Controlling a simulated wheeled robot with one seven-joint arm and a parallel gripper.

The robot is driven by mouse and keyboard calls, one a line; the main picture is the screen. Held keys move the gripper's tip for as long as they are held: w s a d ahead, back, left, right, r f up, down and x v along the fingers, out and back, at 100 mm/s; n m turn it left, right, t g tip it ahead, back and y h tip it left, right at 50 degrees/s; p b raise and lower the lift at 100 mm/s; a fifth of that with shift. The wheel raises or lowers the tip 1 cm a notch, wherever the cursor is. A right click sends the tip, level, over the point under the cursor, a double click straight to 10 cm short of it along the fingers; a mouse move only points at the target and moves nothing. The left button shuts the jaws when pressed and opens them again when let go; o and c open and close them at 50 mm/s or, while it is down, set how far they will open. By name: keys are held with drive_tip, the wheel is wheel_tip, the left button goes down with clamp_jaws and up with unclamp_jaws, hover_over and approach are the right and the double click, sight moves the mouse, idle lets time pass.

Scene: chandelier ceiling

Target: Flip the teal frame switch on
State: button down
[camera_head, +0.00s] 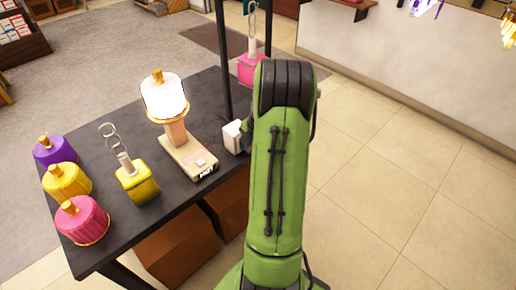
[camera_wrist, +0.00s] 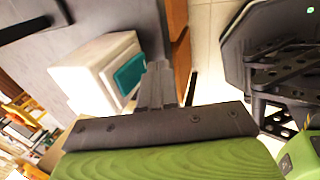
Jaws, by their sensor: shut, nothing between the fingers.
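The switch is a white box (camera_wrist: 85,72) with a teal panel (camera_wrist: 129,74) on its side, seen in the wrist view left of centre. In the head view a small white box (camera_head: 232,137) shows at the table's right edge, partly hidden by my green arm; its teal side is not visible there. My gripper (camera_wrist: 159,69) is shut and empty in the wrist view. Its fingertips are right beside the right edge of the teal panel; I cannot tell whether they touch it. In the head view my gripper is hidden behind the arm.
The dark table (camera_head: 105,127) holds a lit lamp (camera_head: 164,97) on a beige base, a yellow padlock-like item (camera_head: 138,186), and purple, yellow and pink pots (camera_head: 82,220). A thin black post (camera_head: 222,60) rises behind the white box. Brown boxes (camera_head: 180,248) stand below. Tiled floor at right is clear.

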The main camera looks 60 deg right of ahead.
drive_tip(key=shift+w+d, duration=0.1)
drive_tip(key=shift+w, duration=0.35)
